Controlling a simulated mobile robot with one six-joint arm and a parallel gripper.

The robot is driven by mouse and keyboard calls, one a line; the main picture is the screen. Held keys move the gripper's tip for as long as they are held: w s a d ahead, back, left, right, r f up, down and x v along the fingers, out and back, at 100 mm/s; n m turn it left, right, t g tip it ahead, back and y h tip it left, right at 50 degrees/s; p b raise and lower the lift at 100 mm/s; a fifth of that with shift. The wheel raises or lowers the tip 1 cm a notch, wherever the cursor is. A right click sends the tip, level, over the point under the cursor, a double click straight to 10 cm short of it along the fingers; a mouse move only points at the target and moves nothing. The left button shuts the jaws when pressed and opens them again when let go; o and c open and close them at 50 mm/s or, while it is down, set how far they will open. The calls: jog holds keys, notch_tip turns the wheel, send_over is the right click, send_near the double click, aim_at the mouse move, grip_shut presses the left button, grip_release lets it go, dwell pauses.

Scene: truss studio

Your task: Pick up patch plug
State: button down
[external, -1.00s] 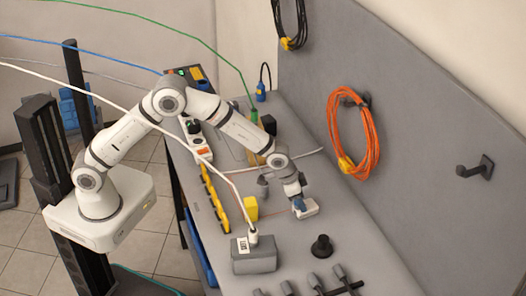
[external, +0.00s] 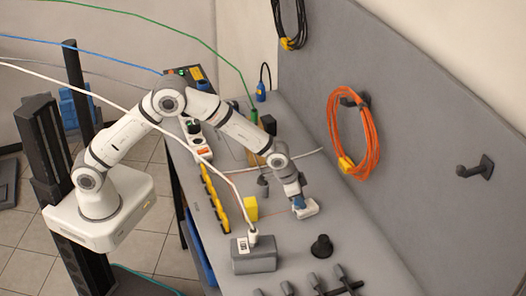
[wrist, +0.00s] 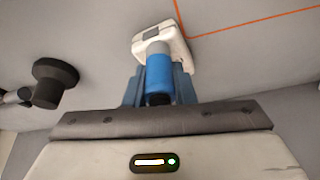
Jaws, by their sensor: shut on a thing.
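The patch plug (wrist: 159,75) is a blue cylinder with a grey end, between my gripper's blue-grey fingers in the wrist view. My gripper (wrist: 159,92) is shut on it. The plug's grey end meets a white block (wrist: 176,42) with a dark recess; I cannot tell whether it is seated in the block or only in front of it. In the external view, my gripper (external: 298,201) points down at the white block (external: 308,210) low over the grey bench. The plug is mostly hidden there.
A black knob-like stand (external: 321,247) is close by, in front and to the right. A yellow block (external: 250,208) and a grey box with a white cable (external: 254,261) are to the left. An orange cable coil (external: 353,132) hangs on the grey back panel (external: 420,120).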

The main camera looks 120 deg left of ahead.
jog(key=shift+r, duration=0.1)
notch_tip(320, 180, up, 16)
jog(key=r+b, duration=0.1)
jog(key=b, duration=0.3)
send_over(308, 205)
notch_tip(308, 205, down, 7)
notch_tip(308, 205, down, 6)
jog(key=shift+d+r+p, duration=0.1)
jog(key=shift+p, duration=0.2)
jog(key=shift+f, duration=2.05)
jog(key=shift+f, duration=0.1)
jog(key=shift+f, duration=0.2)
jog(key=c, duration=1.2)
grip_release()
jog(key=shift+r, duration=0.15)
